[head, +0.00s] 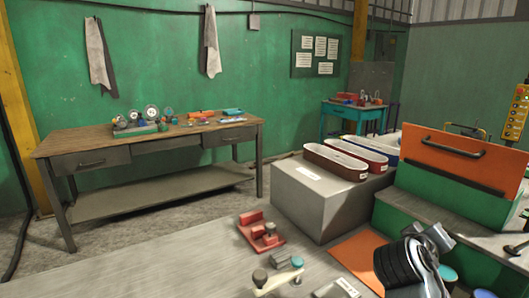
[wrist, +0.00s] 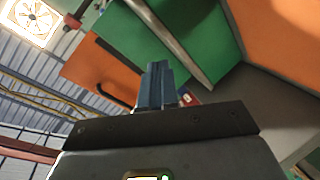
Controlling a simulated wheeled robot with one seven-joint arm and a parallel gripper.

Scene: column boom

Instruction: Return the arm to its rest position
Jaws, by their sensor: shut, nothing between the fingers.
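My gripper (wrist: 158,72) shows in the wrist view as two blue-grey fingers pressed together, with nothing between them. Its dark mounting plate fills the lower part of that view. Behind the fingers are an orange panel with a black handle (wrist: 112,88) and a green surface (wrist: 180,35), seen tilted. In the head view, part of my arm with black ribbing shows at the lower right. I cannot make out the fingertips there.
A green unit with an orange panel (head: 450,158) stands at the right. A grey block (head: 300,195) carries several long trays. Red clamp-like parts (head: 262,232) and other small items lie on the grey surface in front. A wooden workbench (head: 85,140) stands at the back left.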

